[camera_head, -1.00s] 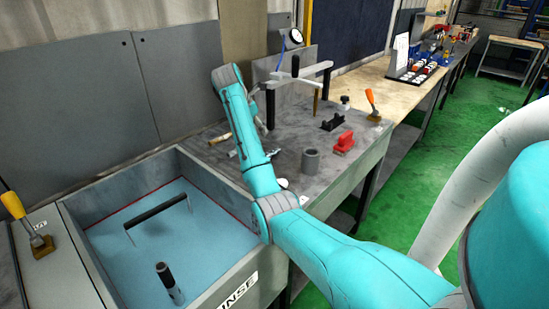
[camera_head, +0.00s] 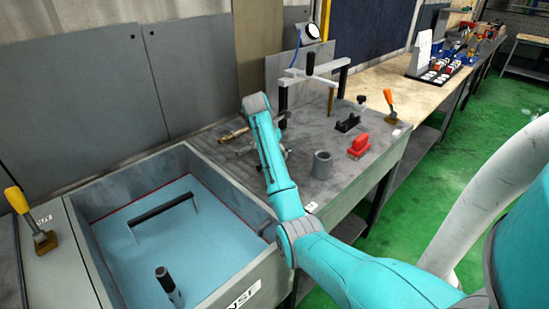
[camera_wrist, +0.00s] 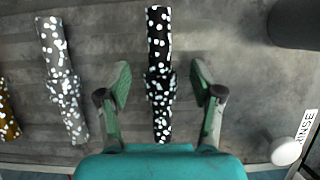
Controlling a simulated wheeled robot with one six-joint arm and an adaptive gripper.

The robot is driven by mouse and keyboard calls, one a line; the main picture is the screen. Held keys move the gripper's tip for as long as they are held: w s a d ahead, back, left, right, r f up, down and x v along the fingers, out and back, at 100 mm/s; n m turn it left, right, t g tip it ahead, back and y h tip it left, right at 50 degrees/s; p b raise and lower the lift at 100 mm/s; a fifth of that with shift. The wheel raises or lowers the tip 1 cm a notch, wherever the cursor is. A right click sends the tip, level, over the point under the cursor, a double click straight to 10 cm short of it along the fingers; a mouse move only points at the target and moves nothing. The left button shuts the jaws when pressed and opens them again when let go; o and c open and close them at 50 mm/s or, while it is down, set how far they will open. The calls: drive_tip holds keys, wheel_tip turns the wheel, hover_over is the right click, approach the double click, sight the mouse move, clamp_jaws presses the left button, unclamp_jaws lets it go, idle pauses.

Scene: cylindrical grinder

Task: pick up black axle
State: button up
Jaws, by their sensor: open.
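The black axle (camera_wrist: 159,45), dark with white speckles and a thicker middle, lies on the grey bench in the wrist view. It runs up and down the picture. My gripper (camera_wrist: 160,85) is open, with one finger on each side of the axle's middle and a visible gap on both sides. Whether the fingertips are down at the axle's height is unclear. In the head view my arm reaches over the bench and hides most of the gripper and the black axle.
A grey speckled axle (camera_wrist: 62,80) lies left of my gripper, with a brass one (camera_wrist: 7,112) beyond. A grey hollow cylinder (camera_head: 322,165) and red block (camera_head: 359,146) stand to the right.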

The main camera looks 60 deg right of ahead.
drive_tip(key=shift+x, duration=0.9)
clamp_jaws()
drive_tip(key=shift+r, duration=0.1)
